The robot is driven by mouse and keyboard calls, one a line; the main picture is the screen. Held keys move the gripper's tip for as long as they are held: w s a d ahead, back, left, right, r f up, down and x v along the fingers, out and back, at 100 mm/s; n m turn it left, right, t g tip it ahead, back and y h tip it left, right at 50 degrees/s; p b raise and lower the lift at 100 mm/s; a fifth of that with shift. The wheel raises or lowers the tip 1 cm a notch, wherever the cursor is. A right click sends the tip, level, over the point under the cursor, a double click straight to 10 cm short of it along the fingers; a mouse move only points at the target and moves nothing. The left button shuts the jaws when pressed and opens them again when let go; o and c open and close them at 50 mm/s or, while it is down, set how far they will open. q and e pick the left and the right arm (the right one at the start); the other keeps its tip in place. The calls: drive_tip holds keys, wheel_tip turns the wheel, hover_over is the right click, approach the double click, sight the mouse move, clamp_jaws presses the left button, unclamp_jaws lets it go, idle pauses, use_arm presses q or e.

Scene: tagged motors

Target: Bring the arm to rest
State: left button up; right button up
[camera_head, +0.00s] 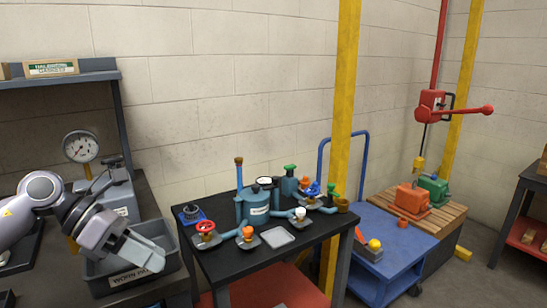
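My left gripper (155,258) hangs at the left, in front of a grey bin (165,277) and to the left of the black table (225,262). Its arm comes in from the left edge. The fingers point right and down, and I see nothing held between them. They overlap in this view, so I cannot tell whether they are open or shut. My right gripper does not show. An orange motor (411,199) and a green motor (435,188) stand on a wooden pallet (447,217) at the right.
The black table holds a teal tank (256,208), a red handwheel valve (206,229) and several fittings. A blue cart (385,238) stands to its right, near a yellow post (345,90). A red hoist (432,105) hangs above the motors. A pressure gauge (81,147) stands at the left.

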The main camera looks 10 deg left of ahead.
use_arm(q)
drive_tip(key=d+f+n+t+h, duration=0.5)
drive_tip(key=d+n+t+h, duration=0.3)
drive_tip(key=d+n, duration=0.5)
drive_tip(key=s+a+f+n+y, duration=0.2)
drive_tip(key=s+f+n+y, duration=0.3)
drive_tip(key=f+n, duration=0.4)
drive_tip(key=s+a+f+n+y, duration=0.2)
drive_tip(key=s+f+n+y, duration=0.3)
drive_tip(key=f+n, duration=0.5)
drive_tip(key=s+a+f+n+y, duration=0.2)
drive_tip(key=s+f+n+y, duration=0.3)
drive_tip(key=s+f+n, duration=0.2)
wheel_tip(320, 180, down, 2)
drive_tip(key=n, duration=0.4)
drive_tip(key=shift+a+f+y, duration=0.15)
drive_tip(key=shift+a+y, duration=0.05)
drive_tip(key=shift+y, duration=0.2)
drive_tip(key=shift+s, duration=0.1)
